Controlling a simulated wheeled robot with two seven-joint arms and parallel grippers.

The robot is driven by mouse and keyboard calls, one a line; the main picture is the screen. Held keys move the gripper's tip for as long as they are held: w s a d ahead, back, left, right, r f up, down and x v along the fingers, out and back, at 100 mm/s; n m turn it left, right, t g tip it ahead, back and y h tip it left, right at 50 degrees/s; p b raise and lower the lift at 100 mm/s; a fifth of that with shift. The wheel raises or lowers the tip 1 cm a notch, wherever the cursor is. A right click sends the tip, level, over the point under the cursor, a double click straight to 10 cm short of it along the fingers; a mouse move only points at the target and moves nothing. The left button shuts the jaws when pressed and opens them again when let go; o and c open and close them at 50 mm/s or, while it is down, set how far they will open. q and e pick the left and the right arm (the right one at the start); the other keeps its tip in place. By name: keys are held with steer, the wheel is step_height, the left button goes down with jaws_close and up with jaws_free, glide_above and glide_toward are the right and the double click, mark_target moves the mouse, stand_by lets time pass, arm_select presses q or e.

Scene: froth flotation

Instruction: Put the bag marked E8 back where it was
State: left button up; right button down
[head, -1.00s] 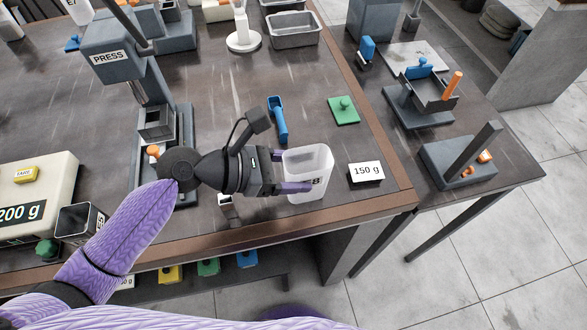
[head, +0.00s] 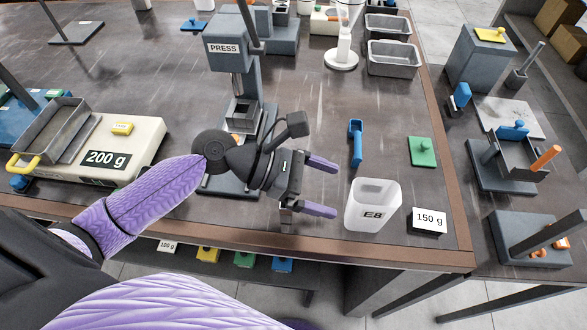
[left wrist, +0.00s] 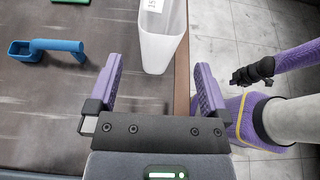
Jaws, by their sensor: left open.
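The bag marked E8 (head: 373,205) is a white, open-topped, box-like container. It stands upright near the front right corner of the table, just left of the 150 g card. My left gripper (head: 328,188) is open and empty, to the left of the bag and apart from it.
The 150 g card (head: 428,221) stands close right of the bag. A blue scoop (head: 356,142) and a green plate with a knob (head: 421,151) lie behind it. The press (head: 232,60) and the 200 g scale (head: 130,150) are to the left. The table's front edge is close.

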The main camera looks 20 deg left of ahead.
arm_select(q)
steer(key=v, duration=0.5)
steer(key=shift+s+a+r, duration=0.15)
steer(key=shift+a, duration=0.15)
